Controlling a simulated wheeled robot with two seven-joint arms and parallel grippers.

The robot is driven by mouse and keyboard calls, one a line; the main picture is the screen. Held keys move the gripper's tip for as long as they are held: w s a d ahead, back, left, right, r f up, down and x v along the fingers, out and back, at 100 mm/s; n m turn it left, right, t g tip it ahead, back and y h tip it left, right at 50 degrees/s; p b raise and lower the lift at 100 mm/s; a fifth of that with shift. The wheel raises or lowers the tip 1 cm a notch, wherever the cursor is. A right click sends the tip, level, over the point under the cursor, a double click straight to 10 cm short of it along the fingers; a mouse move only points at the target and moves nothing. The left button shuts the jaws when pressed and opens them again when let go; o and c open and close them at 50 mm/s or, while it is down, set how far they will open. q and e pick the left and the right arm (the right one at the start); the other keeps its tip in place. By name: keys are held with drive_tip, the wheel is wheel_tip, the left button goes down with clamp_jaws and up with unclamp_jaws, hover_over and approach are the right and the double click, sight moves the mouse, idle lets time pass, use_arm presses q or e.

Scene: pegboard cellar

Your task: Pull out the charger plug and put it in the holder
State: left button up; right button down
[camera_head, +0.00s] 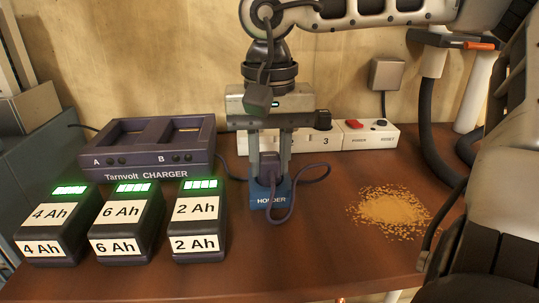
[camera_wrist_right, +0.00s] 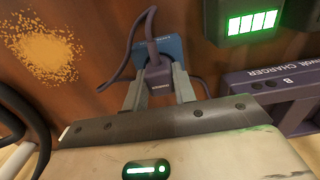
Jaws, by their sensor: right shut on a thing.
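The charger plug (camera_head: 268,170) is dark purple-grey, with a purple cable that loops down in front of the holder and to the right. My right gripper (camera_head: 270,172) points down from above, shut on the plug. The blue holder (camera_head: 271,201) stands on the bench directly below the plug. In the right wrist view the plug (camera_wrist_right: 158,77) is between the two fingers, with the blue holder (camera_wrist_right: 174,46) just beyond it. The plug's lower end overlaps the holder; I cannot tell how deep it sits. My left gripper is out of view.
A white power strip (camera_head: 362,137) lies behind my right gripper, partly hidden. The Tarnvolt charger (camera_head: 150,146) with empty bays stands left. Three batteries, 4 Ah (camera_head: 58,226), 6 Ah (camera_head: 130,222) and 2 Ah (camera_head: 199,220), stand before it. Loose yellow grains (camera_head: 390,208) lie right of the holder.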

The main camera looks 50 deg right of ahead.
drive_tip(key=shift+f, duration=0.35)
idle(0.3)
idle(0.7)
drive_tip(key=c, duration=0.6)
unclamp_jaws()
drive_tip(key=shift+r, duration=0.1)
